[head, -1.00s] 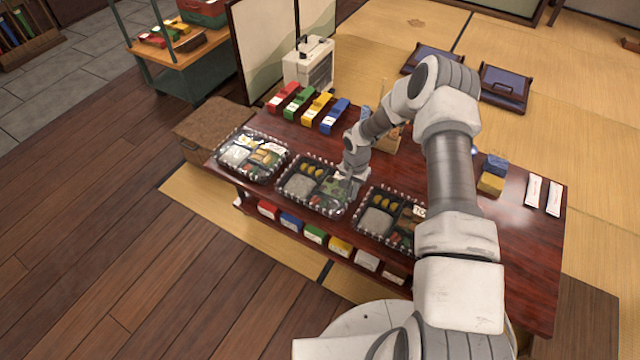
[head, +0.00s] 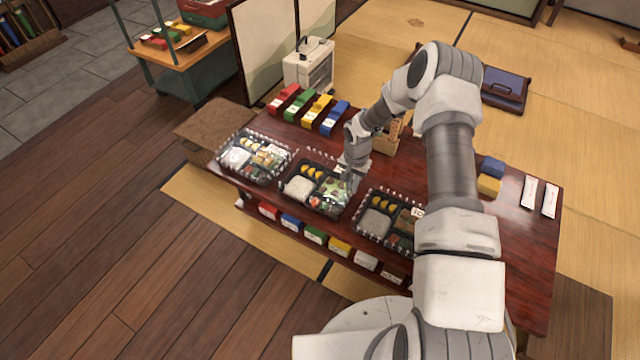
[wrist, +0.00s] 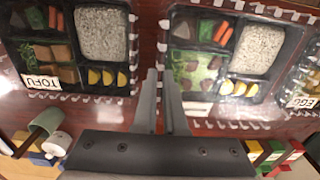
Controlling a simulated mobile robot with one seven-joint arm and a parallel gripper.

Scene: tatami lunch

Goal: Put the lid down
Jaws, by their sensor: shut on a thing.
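The clear lid (wrist: 222,72) is see-through and hard to make out; its crimped rim shows around the middle bento box (head: 298,188). That box holds rice, yellow slices and greens. In the head view the lid (head: 328,176) seems raised or tilted over the box, with rim tabs showing behind it; the exact gap cannot be told. My gripper (head: 350,184) is at the box's right side, pointing down. In the wrist view my gripper (wrist: 161,78) has its fingers close together at the lid's edge, shut on it. The pinched part is mostly hidden.
Coloured boxes (head: 322,108) stand at the table's back, with a wooden holder (head: 388,140) behind my wrist. Paper packets (head: 540,195) lie at right, with bare tabletop around them.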

